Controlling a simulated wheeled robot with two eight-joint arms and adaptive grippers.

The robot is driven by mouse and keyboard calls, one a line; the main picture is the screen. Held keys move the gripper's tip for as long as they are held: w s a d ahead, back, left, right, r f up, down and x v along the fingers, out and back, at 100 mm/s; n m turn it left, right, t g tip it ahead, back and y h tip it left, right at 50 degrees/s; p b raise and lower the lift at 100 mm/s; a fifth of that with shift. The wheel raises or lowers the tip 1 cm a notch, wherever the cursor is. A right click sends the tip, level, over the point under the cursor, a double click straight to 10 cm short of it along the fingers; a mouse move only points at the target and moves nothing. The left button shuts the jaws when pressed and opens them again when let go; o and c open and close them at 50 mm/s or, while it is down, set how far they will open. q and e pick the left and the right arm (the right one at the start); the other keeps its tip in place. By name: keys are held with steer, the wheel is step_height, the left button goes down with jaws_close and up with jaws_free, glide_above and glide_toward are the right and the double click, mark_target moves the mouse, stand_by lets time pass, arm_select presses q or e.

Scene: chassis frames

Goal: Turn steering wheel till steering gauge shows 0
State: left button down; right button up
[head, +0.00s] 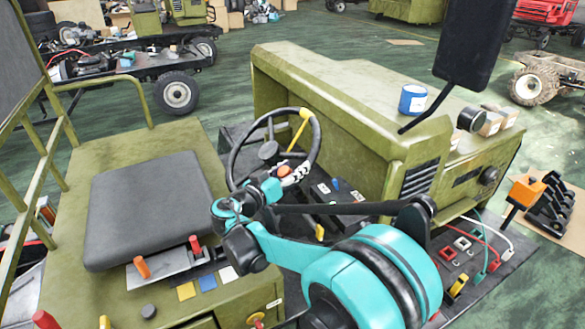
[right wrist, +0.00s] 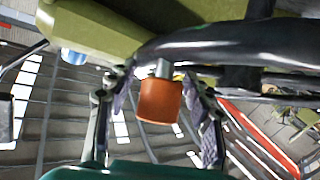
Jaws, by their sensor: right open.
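The black steering wheel (head: 233,160) stands beside the seat, with a yellow mark on its upper right rim. An orange knob (head: 285,170) sits on the near lower part of the wheel. My right gripper (head: 292,176) is at that knob. In the right wrist view, its open fingers stand on either side of the orange knob (right wrist: 160,102), with gaps between knob and fingers. The dark rim (right wrist: 215,45) passes just beyond it. I cannot make out a steering gauge or its reading. My left gripper is not in view.
A dark grey seat (head: 150,208) is left of the wheel. A green hood (head: 340,95) with a blue can (head: 413,99) is behind it. A black panel (head: 475,40) on an arm hangs at upper right. Red-tipped levers (head: 142,267) stand in front of the seat.

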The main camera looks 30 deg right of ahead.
steer(key=v, duration=1.1)
steer(key=shift+a, duration=0.45)
